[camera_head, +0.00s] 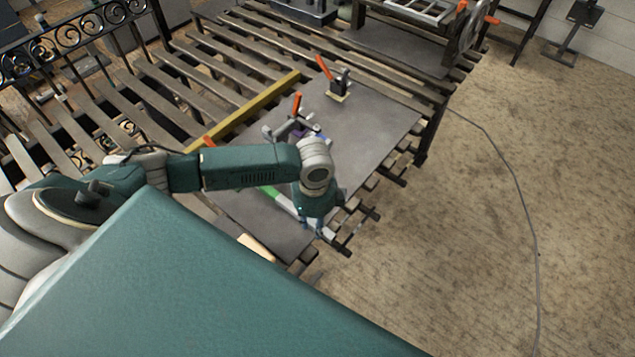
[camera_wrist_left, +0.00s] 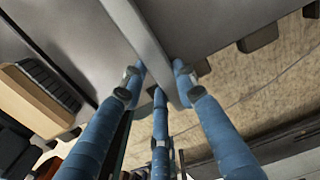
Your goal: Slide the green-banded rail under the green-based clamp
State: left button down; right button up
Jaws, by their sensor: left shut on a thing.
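The rail is a pale grey bar with a green band (camera_head: 271,191). It lies slantwise on the grey plate, and my arm covers part of it. In the left wrist view the rail (camera_wrist_left: 140,32) runs from the top edge down between the blue fingers. My left gripper (camera_head: 318,230) is shut on the rail's near end, by the plate's front right edge; the wrist view shows its fingers (camera_wrist_left: 160,85) around the bar. A clamp with an orange handle (camera_head: 297,104) stands beyond my arm, with purple near its foot. No green clamp base can be made out. My right gripper is out of view.
The grey plate (camera_head: 375,135) lies on a slatted table. A yellow-based clamp (camera_head: 340,90) stands toward its back, and a long yellow bar (camera_head: 245,108) lies along its left. A wooden brush (camera_wrist_left: 40,98) is at left in the wrist view. The plate's right side is clear.

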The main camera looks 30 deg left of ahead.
pick_arm(q)
jog(key=shift+s+a, duration=0.2)
jog(key=shift+s, duration=1.15)
jog(key=c, duration=1.3)
grip_release()
jog(key=shift+o, duration=0.2)
